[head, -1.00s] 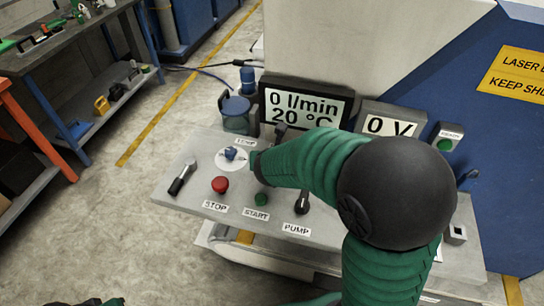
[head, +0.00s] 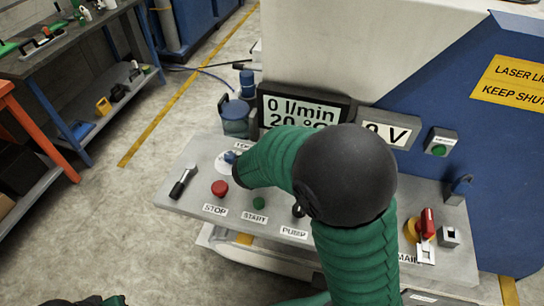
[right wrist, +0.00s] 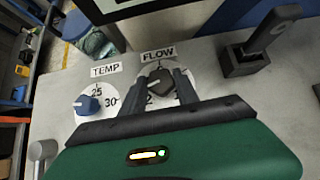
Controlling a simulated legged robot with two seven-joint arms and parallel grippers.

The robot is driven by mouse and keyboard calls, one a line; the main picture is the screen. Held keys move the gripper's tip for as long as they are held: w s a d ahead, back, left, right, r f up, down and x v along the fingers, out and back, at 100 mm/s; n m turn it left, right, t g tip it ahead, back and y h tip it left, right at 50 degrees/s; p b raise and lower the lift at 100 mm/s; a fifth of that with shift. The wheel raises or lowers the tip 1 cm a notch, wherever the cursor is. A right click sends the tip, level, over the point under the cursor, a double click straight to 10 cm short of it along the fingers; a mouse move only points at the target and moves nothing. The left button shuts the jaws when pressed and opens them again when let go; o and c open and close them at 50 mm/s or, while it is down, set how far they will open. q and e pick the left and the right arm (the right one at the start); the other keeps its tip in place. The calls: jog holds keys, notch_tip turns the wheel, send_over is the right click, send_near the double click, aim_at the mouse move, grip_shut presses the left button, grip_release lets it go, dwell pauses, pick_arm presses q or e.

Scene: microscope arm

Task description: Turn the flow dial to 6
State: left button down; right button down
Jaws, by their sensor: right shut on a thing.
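The flow dial (right wrist: 159,82) is a dark knob on a white numbered disc below the FLOW label (right wrist: 158,55) in the right wrist view. My right gripper (right wrist: 160,90) has its two dark fingers on either side of the knob, shut on it. A white mark shows on the knob; the number it points to is not readable. In the head view my right arm hides the flow dial and the fingers. The display (head: 303,110) reads 0 l/min and 20 °C. Of my left arm only a sliver shows at the bottom edge; its jaws are out of view.
The blue TEMP knob (right wrist: 87,104) sits close left of the flow dial. The red STOP button (head: 220,188), green START button (head: 259,203), a black-handled lever (head: 182,183) and the red main switch (head: 427,224) stand on the panel. A dark bracket (right wrist: 245,60) stands right of the dial.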

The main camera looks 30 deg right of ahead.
jog(key=m+g+p, duration=0.2)
jog(key=p, duration=0.1)
jog(key=m+g+h+p, duration=0.1)
jog(key=m+g+p, duration=0.1)
jog(key=m+p, duration=0.1)
jog(key=w+m+g+h+p, duration=0.1)
jog(key=m+g+p, duration=0.1)
jog(key=m+p, duration=0.1)
jog(key=shift+a+r, duration=0.15)
jog(key=shift+w+m+g+p, duration=0.1)
jog(key=shift+m+g+p, duration=0.55)
jog(key=shift+m, duration=0.35)
jog(key=m+g, duration=0.2)
jog(key=shift+w+f+m+p, duration=0.1)
jog(key=shift+f+m+p, duration=0.2)
jog(key=shift+m, duration=0.1)
jog(key=shift+w+m+g+y, duration=0.15)
jog(key=shift+m+g+y, duration=0.65)
jog(key=shift+m+g, duration=0.6)
jog(key=shift+m+b, duration=0.3)
jog(key=shift+m, duration=0.2)
jog(key=c, duration=1.2)
grip_release()
jog(key=shift+c, duration=0.2)
jog(key=o, duration=0.3)
jog(key=shift+d, duration=0.25)
jog(key=shift+o, duration=0.2)
